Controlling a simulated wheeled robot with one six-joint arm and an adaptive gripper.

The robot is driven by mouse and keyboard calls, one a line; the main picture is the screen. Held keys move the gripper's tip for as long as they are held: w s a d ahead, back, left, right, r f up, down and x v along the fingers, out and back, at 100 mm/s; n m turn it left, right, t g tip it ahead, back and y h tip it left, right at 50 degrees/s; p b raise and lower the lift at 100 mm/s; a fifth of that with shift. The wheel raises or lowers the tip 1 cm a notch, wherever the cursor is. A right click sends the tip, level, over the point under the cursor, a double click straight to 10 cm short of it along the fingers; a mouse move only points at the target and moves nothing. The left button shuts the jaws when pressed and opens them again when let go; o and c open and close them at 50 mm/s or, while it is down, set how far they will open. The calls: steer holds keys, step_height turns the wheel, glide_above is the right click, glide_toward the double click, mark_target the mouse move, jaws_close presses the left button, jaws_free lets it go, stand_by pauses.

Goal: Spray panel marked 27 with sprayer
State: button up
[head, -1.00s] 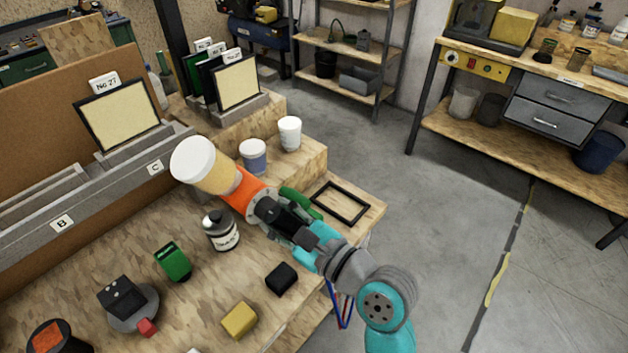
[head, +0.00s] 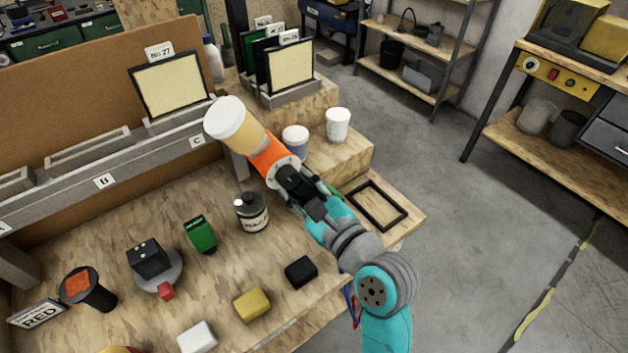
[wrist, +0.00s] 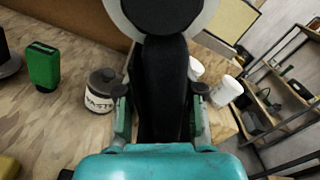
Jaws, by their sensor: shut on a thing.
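The panel marked No 27 (head: 170,85) is a cream board in a black frame, standing upright in a holder above label C. Its number card (head: 158,51) is on top. My gripper (head: 300,188) is shut on the sprayer (head: 268,160), which has an orange body and a cream cup with a white lid. The sprayer is held in the air, tilted, with its cup to the lower right of the panel and overlapping the holder's end in the head view. In the wrist view, the gripper's fingers (wrist: 161,108) flank the sprayer's black handle (wrist: 163,85). The nozzle is not clear.
A labelled bottle (head: 252,213), a green block (head: 201,234) and a black block (head: 301,271) stand on the bench below. Other framed panels (head: 290,68) stand at the back.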

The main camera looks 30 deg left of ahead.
steer(key=s+a, duration=0.3)
steer(key=s, duration=0.5)
steer(key=s+a, duration=0.3)
steer(key=s, duration=0.5)
steer(key=shift+a+r, duration=0.15)
steer(key=shift+a, duration=0.1)
steer(key=shift+w, duration=0.1)
jaws_close()
steer(key=shift+w+d, duration=1.3)
steer(key=shift+w, duration=1.8)
steer(key=shift+w+d, duration=1.25)
steer(key=shift+w, duration=1.8)
steer(key=shift+w+d, duration=1.3)
steer(key=shift+w, duration=1.8)
steer(key=shift+r, duration=2)
steer(key=s+a+r, duration=0.2)
steer(key=s+a, duration=0.1)
steer(key=s, duration=0.6)
steer(key=s+a+r, duration=0.2)
steer(key=s+a, duration=0.2)
steer(key=s, duration=0.5)
steer(key=shift+s+a, duration=0.2)
steer(key=shift+a, duration=0.1)
